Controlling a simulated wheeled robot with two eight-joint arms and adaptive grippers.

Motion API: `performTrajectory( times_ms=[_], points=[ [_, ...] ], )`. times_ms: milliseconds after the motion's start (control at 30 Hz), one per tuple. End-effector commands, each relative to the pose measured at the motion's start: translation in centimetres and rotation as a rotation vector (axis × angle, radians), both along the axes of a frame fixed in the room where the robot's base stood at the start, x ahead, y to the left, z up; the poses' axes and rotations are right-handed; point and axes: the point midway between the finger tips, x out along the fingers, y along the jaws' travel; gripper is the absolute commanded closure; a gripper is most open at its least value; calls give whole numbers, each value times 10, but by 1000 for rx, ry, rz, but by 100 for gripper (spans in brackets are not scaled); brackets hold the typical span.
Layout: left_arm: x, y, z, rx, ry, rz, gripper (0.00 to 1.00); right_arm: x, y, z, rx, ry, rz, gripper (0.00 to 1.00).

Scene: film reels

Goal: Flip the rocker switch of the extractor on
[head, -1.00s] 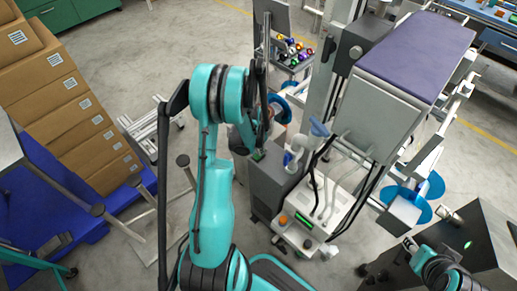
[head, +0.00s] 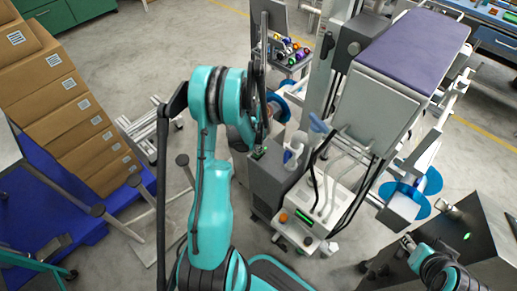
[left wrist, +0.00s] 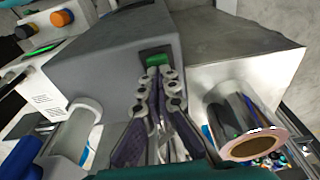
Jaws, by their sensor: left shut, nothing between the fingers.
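The extractor is a grey box (head: 268,188) in the middle of the head view. Its top fills the centre of the left wrist view (left wrist: 110,65). A green rocker switch (left wrist: 159,60) in a dark frame sits on it, just beyond my fingertips. My left gripper (left wrist: 160,73) is shut and empty, with its tips at the near edge of the switch. I cannot tell whether they touch it. In the head view my left gripper (head: 259,146) is partly hidden by its own arm. My right gripper (head: 407,243) is at the lower right, too small to judge.
A white machine (head: 318,205) with an orange knob and hoses stands right beside the extractor. A shiny cylinder (left wrist: 238,120) is close to the right of my left gripper. Stacked cardboard boxes (head: 70,110) stand at the left.

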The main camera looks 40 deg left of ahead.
Motion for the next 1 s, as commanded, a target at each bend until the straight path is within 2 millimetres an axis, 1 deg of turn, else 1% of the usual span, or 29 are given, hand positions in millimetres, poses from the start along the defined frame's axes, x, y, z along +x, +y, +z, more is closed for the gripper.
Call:
performTrajectory(
  times_ms=[200, 467, 567, 667, 800, 1000],
  points=[
    [-7, 1, 1, 0, 0, 0, 100, 0, 0, -2, 0, 0, 0, 60],
    [-7, 1, 2, 0, 0, -1, 100, 0, 0, -1, 0, 0, 0, 60],
    [-5, -1, 8, 0, 0, -1, 100, 0, 0, 3, 0, 0, 0, 60],
    [0, -5, 23, 0, 0, -3, 100, 0, 0, 13, 0, 0, 0, 60],
    [10, -11, 55, 1, 0, -4, 100, 0, 0, 31, 0, 0, 0, 60],
    [17, -11, 99, 0, 0, -2, 100, 0, 0, 48, 0, 0, 0, 60]
  ],
)
